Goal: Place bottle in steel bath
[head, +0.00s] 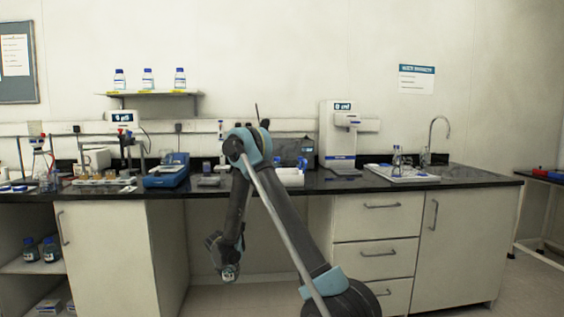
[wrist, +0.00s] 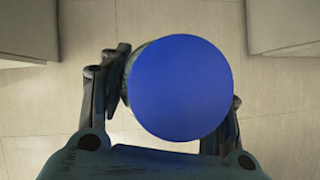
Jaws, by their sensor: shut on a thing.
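My gripper (wrist: 178,92) is shut on a bottle, whose round blue cap (wrist: 182,86) fills the middle of the wrist view. The cap hides most of the bottle's body. One finger shows at each side of the cap. In the head view my gripper (head: 229,271) hangs low in front of the counter, below its top and over the open gap between cabinets. A steel bath cannot be told for certain; a grey box-like thing (head: 292,146) stands at the back of the counter, partly behind my arm.
The black counter (head: 324,183) carries a blue device (head: 165,174), a tall white dispenser (head: 338,139), a white tray (head: 403,175) with bottles, and a sink with a tap (head: 433,135). Three blue-capped bottles stand on a wall shelf (head: 155,94). Cabinets flank the gap.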

